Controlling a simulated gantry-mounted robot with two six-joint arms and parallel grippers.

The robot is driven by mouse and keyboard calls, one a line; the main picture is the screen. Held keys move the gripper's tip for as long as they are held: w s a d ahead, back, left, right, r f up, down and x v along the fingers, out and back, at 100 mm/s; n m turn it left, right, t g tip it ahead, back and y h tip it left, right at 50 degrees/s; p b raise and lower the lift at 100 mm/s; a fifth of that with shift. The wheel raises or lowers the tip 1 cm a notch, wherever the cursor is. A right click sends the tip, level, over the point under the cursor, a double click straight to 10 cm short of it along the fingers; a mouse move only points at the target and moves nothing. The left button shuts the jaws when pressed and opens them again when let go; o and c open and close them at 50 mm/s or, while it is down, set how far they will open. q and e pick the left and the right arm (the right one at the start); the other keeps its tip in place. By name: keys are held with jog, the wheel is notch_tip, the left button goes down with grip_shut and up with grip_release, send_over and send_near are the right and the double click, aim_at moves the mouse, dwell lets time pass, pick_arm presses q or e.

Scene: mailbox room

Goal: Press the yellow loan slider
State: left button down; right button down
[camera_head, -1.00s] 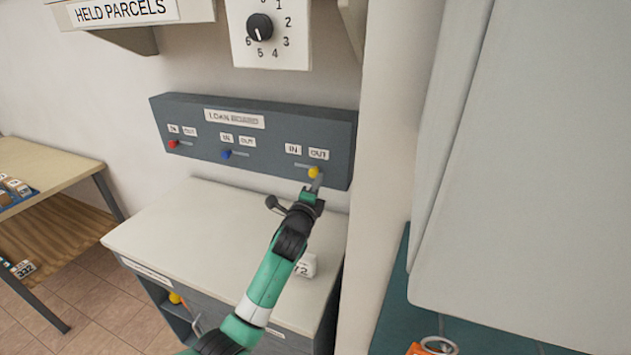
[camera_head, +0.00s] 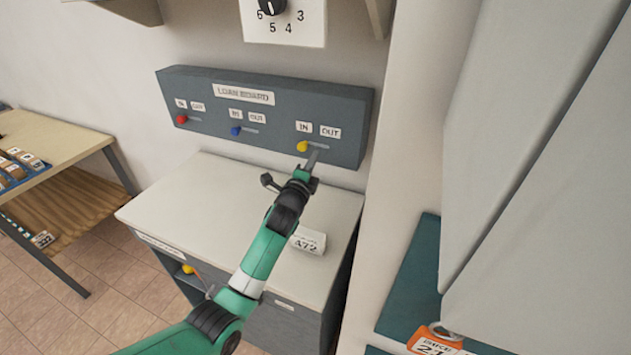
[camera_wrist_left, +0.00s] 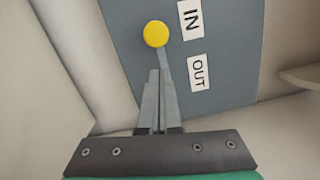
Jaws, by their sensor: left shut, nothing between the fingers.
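The yellow loan slider (camera_head: 302,146) is a round knob at the left end of its short slot, under the IN label (camera_head: 305,126), on the grey loan board (camera_head: 228,118). In the left wrist view the yellow knob (camera_wrist_left: 155,33) is beside IN, with the slot running from it towards OUT (camera_wrist_left: 197,73). My left gripper (camera_head: 314,156) is shut and empty, just right of and below the knob. My right gripper is out of view.
Red (camera_head: 182,119) and blue (camera_head: 236,131) sliders are further left on the board. A pale-topped cabinet (camera_head: 200,200) stands below, with a white block marked 472 (camera_head: 308,241) on it. A large grey panel (camera_head: 560,170) is at right.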

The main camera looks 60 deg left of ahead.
pick_arm(q)
jog(key=d+p+v, duration=0.1)
jog(key=p+v, duration=0.2)
jog(key=v, duration=0.7)
jog(key=shift+w, duration=0.2)
jog(key=shift+d+f, duration=0.1)
jog(key=shift+f, duration=0.05)
